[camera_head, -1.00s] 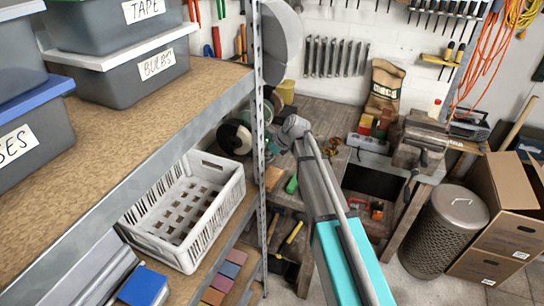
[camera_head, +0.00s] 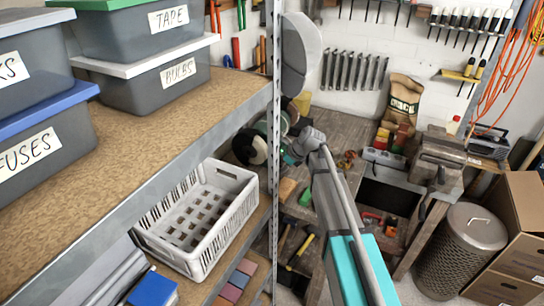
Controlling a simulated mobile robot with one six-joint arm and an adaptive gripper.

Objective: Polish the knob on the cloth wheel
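A bench polisher with a green body stands on the workbench at the back, partly behind the shelf post. Its pale wheel (camera_head: 258,148), beside a dark disc, shows just left of the post; I cannot tell for sure that this is the cloth wheel. My arm reaches from the lower right toward it.
A metal shelf post (camera_head: 275,200) stands between the camera and the polisher. The shelf holds labelled bins and a white crate (camera_head: 205,215). The workbench carries a vise (camera_head: 437,160), a sack (camera_head: 401,100) and loose tools. A metal bin (camera_head: 462,250) and cardboard boxes (camera_head: 515,240) stand at the right.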

